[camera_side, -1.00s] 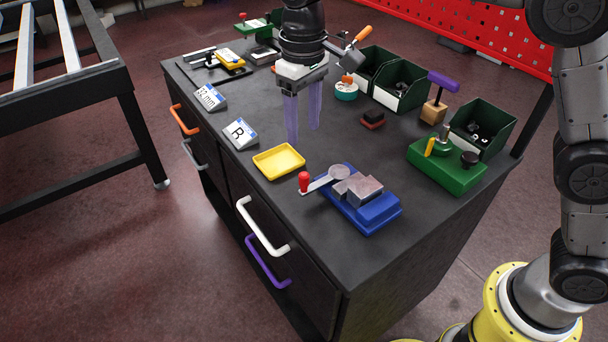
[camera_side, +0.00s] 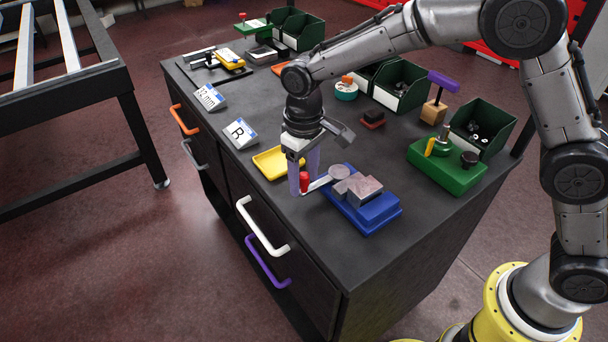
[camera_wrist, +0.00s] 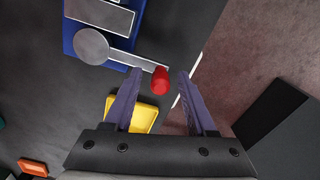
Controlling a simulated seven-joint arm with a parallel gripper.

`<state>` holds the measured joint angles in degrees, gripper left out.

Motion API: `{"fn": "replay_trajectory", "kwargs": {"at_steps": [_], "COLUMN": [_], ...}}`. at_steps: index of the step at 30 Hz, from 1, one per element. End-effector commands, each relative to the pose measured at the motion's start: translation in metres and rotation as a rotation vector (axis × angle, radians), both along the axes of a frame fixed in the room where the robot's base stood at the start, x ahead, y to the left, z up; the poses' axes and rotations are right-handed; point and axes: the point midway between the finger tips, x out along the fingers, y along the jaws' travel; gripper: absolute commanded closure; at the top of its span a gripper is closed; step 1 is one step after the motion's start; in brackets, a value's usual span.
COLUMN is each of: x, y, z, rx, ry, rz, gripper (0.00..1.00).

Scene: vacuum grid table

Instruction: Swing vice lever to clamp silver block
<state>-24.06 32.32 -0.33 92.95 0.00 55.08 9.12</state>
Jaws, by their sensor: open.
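The blue vice (camera_side: 368,212) stands near the table's front edge. A silver block (camera_side: 364,189) sits on it, beside a round grey disc (camera_side: 339,172). The vice lever (camera_side: 319,184) points left and ends in a red knob (camera_side: 304,180). My gripper (camera_side: 304,182) is low over the lever's end, its purple fingers beside the red knob. In the wrist view, the open fingers of my gripper (camera_wrist: 160,80) have the red knob (camera_wrist: 160,81) between their tips, with gaps on both sides. The silver block (camera_wrist: 101,14) and disc (camera_wrist: 91,46) also show there.
A yellow tray (camera_side: 270,160) lies just behind my gripper, with an R sign (camera_side: 240,134) beyond it. A green fixture (camera_side: 446,168) stands right of the vice. The black table (camera_side: 300,232) has bare room in front, near its edge.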

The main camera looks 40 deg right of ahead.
Motion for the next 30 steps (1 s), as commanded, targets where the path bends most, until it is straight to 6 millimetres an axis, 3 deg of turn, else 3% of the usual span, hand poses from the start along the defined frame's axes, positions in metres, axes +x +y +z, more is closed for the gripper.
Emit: {"fn": "replay_trajectory", "kwargs": {"at_steps": [6,15,30], "x": [0.0000,0.0001,0.0004], "y": [0.0000,0.0000,-0.0002], "z": [0.0000,0.0005,0.0010], "rx": [0.000,0.000,0.000], "ry": [0.000,0.000,-0.001], "rz": [0.000,0.000,0.000], "gripper": [0.47,1.00,1.00]}}
